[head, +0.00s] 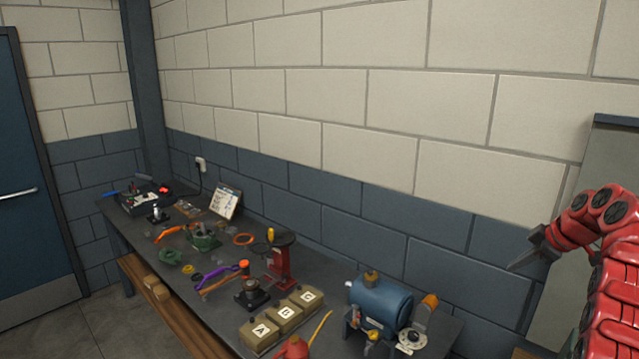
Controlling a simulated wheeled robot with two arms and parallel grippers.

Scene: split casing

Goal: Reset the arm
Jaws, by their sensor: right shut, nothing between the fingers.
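My red right arm comes in from the right edge of the head view. Its grey gripper (522,262) is shut and empty, raised in front of the wall to the right of the workbench (225,318). It touches nothing that I can see. My left gripper is not in view.
A blue door (35,180) is at left. A grey panel (600,165) stands behind my right arm.

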